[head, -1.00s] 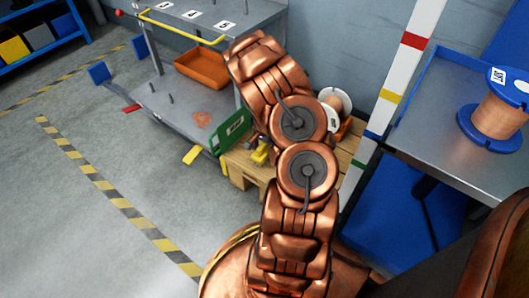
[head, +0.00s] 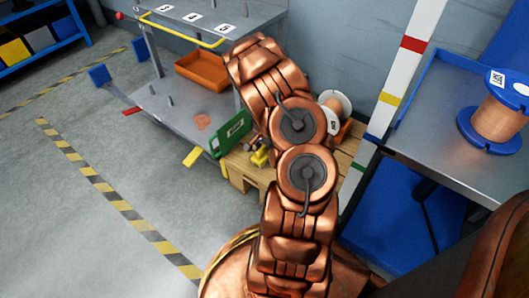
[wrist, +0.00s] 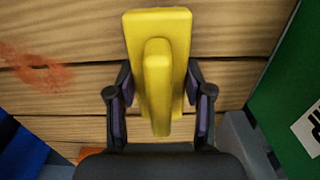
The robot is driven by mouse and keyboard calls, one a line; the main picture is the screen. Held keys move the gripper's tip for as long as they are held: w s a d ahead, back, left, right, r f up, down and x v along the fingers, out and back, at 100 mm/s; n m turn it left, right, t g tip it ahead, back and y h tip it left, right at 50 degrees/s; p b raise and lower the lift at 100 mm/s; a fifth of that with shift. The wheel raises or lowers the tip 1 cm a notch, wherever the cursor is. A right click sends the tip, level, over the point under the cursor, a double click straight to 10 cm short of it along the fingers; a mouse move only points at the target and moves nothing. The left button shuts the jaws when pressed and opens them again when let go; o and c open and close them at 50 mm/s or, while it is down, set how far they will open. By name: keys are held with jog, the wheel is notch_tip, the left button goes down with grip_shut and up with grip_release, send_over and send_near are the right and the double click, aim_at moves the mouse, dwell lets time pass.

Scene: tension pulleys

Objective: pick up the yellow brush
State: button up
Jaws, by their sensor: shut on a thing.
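The yellow brush (wrist: 157,75) is in the middle of the wrist view, with a flat yellow block and a raised yellow handle. My gripper (wrist: 160,92) is shut on it, one dark finger with a purple pad on each side. Wooden planks (wrist: 80,90) lie behind the brush; I cannot tell whether it touches them. In the head view a small part of the yellow brush (head: 260,156) shows over the wooden pallet (head: 245,172), beside the green box. My arm hides most of my gripper there.
The green box (head: 234,133) stands close at the left in the head view; green also fills the wrist view's right side (wrist: 295,85). A grey shelf cart (head: 180,112) holds an orange bin (head: 203,72). A spool (head: 337,103) stands behind my arm. Open floor lies left.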

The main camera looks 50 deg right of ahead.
notch_tip(320, 180, up, 4)
jog(key=shift+r+p, duration=0.1)
jog(key=shift+p, duration=0.9)
jog(key=s+a+p, duration=0.3)
jog(key=s+a, duration=0.7)
jog(key=a, duration=0.2)
jog(key=shift+s+r, duration=0.2)
jog(key=shift+r, duration=0.05)
jog(key=shift+s+a, duration=0.1)
jog(key=shift+a, duration=0.05)
